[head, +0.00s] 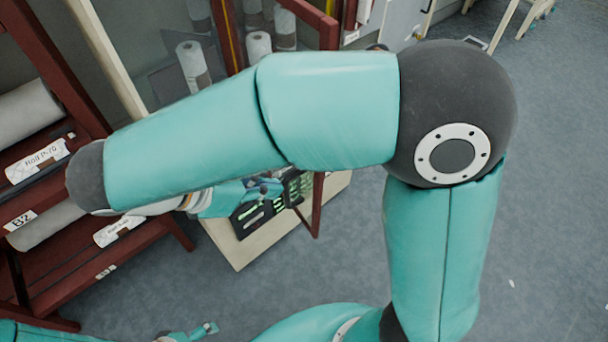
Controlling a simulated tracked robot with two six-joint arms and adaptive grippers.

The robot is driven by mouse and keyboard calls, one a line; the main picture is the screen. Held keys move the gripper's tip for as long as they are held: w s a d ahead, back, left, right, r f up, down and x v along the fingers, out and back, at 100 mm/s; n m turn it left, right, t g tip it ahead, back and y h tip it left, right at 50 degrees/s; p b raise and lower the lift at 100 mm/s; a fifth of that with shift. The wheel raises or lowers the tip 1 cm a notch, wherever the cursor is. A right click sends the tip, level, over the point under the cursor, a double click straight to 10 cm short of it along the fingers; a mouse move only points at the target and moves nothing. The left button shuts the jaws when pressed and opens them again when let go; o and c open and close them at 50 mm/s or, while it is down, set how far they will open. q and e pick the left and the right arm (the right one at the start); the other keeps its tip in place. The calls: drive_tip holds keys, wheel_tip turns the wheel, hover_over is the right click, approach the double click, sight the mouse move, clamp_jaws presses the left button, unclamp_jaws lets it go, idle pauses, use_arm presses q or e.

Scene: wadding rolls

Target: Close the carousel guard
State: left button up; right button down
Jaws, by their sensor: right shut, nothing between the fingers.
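The carousel guard appears to be the dark red frame (312,14) at the top centre. A red post (317,215) also shows below my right forearm and looks like part of it. Most of the frame is hidden behind that forearm, so I cannot tell how far it stands open. White and grey rolls (192,64) stand upright behind the frame. My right gripper (268,188) is shut and empty, just under the forearm and left of the red post. Whether it touches the guard is unclear. My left gripper (208,329) is at the bottom edge, small and mostly cut off.
A dark red rack (88,262) with labelled rolls stands at the left. A dark panel with green markings (262,212) sits on a pale base (238,252) below my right gripper.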

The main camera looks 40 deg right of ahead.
sight(318, 179)
drive_tip(key=d+f, duration=0.1)
drive_tip(key=d, duration=0.1)
drive_tip(key=d+f, duration=0.1)
drive_tip(key=d, duration=0.1)
drive_tip(key=d+f, duration=0.1)
drive_tip(key=d, duration=0.1)
drive_tip(key=shift+s+d, duration=0.1)
drive_tip(key=shift+s, duration=0.05)
drive_tip(key=shift+d, duration=0.45)
drive_tip(key=shift+d+p, duration=0.1)
drive_tip(key=shift+p, duration=0.2)
